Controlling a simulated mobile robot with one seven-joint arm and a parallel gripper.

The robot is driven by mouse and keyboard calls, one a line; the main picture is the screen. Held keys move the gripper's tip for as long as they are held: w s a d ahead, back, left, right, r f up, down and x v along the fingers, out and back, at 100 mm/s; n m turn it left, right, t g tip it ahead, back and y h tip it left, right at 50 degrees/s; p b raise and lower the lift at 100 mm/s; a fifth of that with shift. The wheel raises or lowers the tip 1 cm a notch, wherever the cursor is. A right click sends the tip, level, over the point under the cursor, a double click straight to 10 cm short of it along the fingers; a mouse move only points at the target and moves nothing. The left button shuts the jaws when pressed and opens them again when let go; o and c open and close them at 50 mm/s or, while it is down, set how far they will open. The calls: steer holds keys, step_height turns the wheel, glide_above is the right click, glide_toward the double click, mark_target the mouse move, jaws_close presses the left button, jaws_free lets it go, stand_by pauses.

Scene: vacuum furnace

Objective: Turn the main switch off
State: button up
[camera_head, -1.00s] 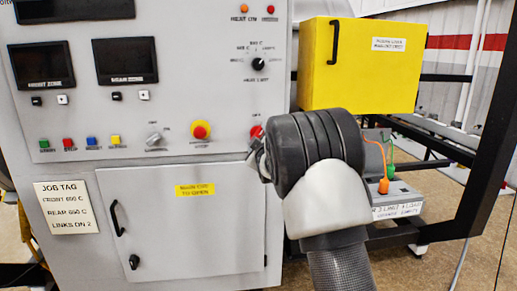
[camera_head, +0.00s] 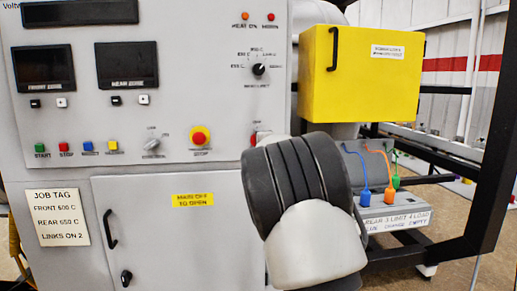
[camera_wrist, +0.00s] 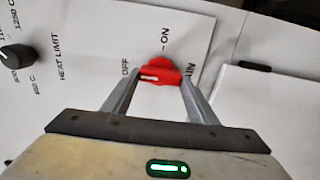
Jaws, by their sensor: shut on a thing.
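The main switch is a red knob (camera_wrist: 160,70) on the white panel, close in the wrist view. A white mark on it points left, towards the OFF label (camera_wrist: 126,67); the ON label (camera_wrist: 165,38) is above it. My gripper (camera_wrist: 160,76) has one finger on each side of the knob and is shut on it. In the head view only the upper part of the red switch (camera_head: 258,138) shows at the panel's right edge. My wrist hides the fingers there.
The heat limit knob (camera_wrist: 17,56) is left of the switch in the wrist view. In the head view a yellow box (camera_head: 314,85) stands above right, and a grey link box with coloured plugs (camera_head: 396,215) is behind my wrist. A cabinet door handle (camera_head: 110,229) sticks out below the panel.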

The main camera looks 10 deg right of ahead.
stand_by(0.4)
steer(key=o, duration=1)
steer(key=shift+o, duration=0.2)
steer(key=shift+s, duration=0.1)
steer(key=s+p, duration=0.1)
steer(key=s, duration=1.6)
steer(key=shift+s, duration=0.15)
